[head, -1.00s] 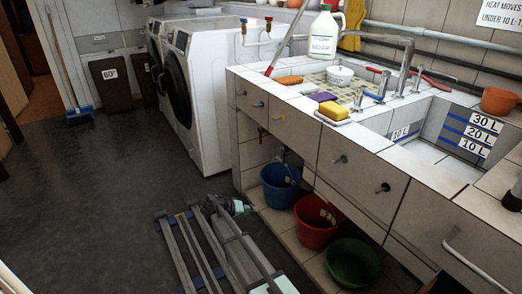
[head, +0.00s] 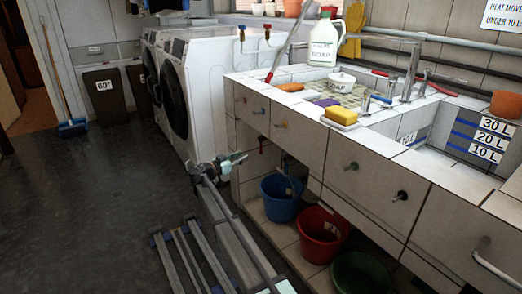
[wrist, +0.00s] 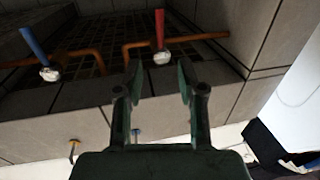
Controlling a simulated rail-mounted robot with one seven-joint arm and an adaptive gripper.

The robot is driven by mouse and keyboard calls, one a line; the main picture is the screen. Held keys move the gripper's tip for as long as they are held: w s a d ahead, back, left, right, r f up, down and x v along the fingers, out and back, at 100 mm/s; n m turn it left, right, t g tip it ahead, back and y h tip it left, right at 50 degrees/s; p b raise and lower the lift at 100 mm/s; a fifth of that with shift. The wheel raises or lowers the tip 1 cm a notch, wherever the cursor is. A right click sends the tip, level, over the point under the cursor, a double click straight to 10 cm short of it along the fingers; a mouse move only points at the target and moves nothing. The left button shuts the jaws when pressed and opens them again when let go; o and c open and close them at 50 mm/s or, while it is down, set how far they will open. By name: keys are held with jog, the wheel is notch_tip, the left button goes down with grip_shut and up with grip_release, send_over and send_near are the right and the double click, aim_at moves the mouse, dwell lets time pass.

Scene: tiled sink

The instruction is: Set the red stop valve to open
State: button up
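The red stop valve (wrist: 160,30) shows in the wrist view as a red lever on a silver hub. Its lever points up in the picture, across an orange-brown pipe (wrist: 200,37) in the tiled recess under the sink. A blue-levered valve (wrist: 34,44) is to its left, lever tilted. In the head view the red valve is a small red spot (head: 262,140) under the counter. My gripper (wrist: 160,72) is open and empty; the red valve appears beyond the gap between its fingertips, with no clear contact. In the head view my gripper (head: 236,160) is by the cabinet's left opening.
Blue (head: 281,199), red (head: 321,236) and green (head: 358,273) buckets stand under the sink. A white washing machine (head: 205,95) is left of the counter. Drawer knobs (head: 281,124) stick out of the front. Open floor (head: 90,200) lies to the left.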

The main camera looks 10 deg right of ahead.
aim_at(261, 147)
jog(key=b+x, duration=0.3)
jog(key=x, duration=1)
jog(key=shift+d+f, duration=0.1)
grip_shut()
